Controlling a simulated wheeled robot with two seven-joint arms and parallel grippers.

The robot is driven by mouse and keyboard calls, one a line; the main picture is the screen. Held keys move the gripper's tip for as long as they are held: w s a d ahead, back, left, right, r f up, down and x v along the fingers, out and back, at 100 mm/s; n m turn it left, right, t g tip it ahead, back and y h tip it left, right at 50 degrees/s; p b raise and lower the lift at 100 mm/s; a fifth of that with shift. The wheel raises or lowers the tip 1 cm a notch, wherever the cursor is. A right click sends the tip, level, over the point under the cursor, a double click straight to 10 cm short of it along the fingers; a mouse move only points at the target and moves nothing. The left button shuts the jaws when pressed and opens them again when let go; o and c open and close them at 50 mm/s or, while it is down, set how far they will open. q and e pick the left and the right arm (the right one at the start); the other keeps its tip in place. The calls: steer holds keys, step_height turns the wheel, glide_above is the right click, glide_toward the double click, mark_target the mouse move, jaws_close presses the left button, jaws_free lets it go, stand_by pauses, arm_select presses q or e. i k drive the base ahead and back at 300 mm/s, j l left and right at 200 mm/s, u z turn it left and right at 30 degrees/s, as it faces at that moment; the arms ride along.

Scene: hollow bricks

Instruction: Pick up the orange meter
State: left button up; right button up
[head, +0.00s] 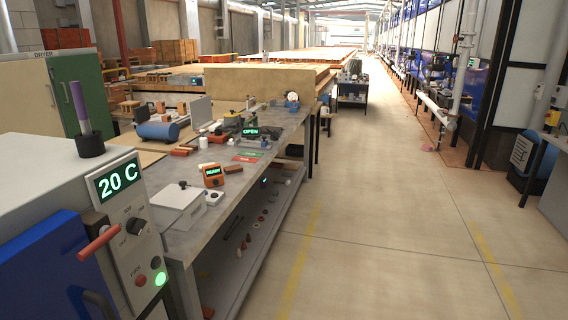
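The orange meter (213,177) is a small box with a lit green display reading "READY". It stands on the long grey workbench (232,202), near the bench's right edge. A white box (178,203) with a dark knob is in front of it. A small white item (212,197) lies just in front of the meter, and a brown brick-like piece (233,169) lies to its right. Neither of my grippers shows in the head view.
A grey-white machine (60,190) with a "20 C" display and a blue door fills the near left. A blue cylinder (157,131) and an "OPEN" display (251,131) stand farther along the bench. The concrete floor (380,220) right of the bench is clear.

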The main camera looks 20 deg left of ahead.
mark_target(211, 172)
steer(key=i+u, duration=0.15)
steer(key=i, duration=0.5)
steer(key=i+u, duration=0.2)
steer(key=i, duration=0.45)
steer(key=i+l+u, duration=0.15)
steer(key=i, duration=0.5)
steer(key=i+u, duration=0.3)
steer(key=u, duration=0.15)
steer(key=i+l+u, duration=0.15)
steer(key=i+u, duration=0.25)
steer(key=i+l+u, duration=0.15)
steer(key=u, duration=0.3)
steer(key=i+l+u, duration=0.2)
steer(key=l+u, duration=0.25)
steer(key=i+u, duration=0.15)
steer(key=u, duration=0.25)
steer(key=i+l+u, duration=0.1)
steer(key=u, duration=0.3)
steer(key=i+l+u, duration=0.1)
steer(key=u, duration=0.3)
steer(key=i+l+u, duration=0.1)
steer(key=l+u, duration=0.15)
steer(key=u, duration=0.15)
steer(key=l+u, duration=0.15)
steer(key=u, duration=0.25)
